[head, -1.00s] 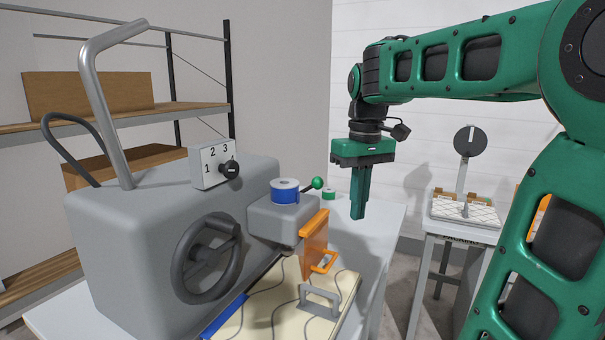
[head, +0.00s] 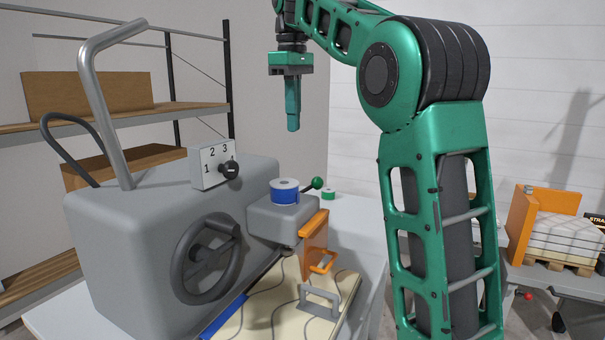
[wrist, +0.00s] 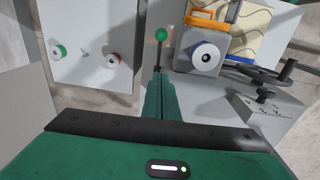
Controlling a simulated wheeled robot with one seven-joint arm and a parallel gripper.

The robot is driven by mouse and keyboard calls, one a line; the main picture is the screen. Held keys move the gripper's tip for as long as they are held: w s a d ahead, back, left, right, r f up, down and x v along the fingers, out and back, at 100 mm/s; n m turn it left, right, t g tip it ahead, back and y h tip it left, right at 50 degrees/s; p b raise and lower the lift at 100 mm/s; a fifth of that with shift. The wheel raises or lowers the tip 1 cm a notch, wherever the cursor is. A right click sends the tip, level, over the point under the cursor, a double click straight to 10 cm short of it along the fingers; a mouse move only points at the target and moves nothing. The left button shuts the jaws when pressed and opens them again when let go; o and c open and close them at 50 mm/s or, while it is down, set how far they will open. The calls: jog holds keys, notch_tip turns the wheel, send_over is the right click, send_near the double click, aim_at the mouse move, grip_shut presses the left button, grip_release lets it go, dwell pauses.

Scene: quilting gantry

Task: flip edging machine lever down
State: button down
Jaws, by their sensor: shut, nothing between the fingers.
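The grey edging machine (head: 150,235) stands on a table at the left in the head view. A short lever with a green ball knob (head: 317,183) sticks out to the right and upward from its head, beside the blue spool (head: 285,192). The knob also shows in the wrist view (wrist: 160,34), just beyond my fingertips. My gripper (head: 293,129) points down, shut and empty, above the machine's head and apart from the lever. In the wrist view the closed fingers (wrist: 160,80) line up with the lever's dark shaft.
A tall bent metal bar (head: 95,95) rises from the machine's left. A dial plate (head: 211,168) and a handwheel (head: 207,262) are on it. An orange guard (head: 313,240) and a clamp handle (head: 320,300) stand over the fabric. A small green spool (head: 328,194) sits behind the knob.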

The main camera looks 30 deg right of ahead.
jog(key=shift+f, duration=0.15)
jog(key=f, duration=0.4)
jog(key=d+f, duration=0.1)
jog(key=f, duration=0.3)
jog(key=d+f, duration=0.1)
jog(key=f, duration=0.3)
jog(key=shift+s, duration=0.3)
jog(key=shift+s+d+f, duration=0.2)
jog(key=shift+d+f, duration=0.05)
jog(key=shift+f, duration=0.2)
jog(key=shift+s, duration=0.1)
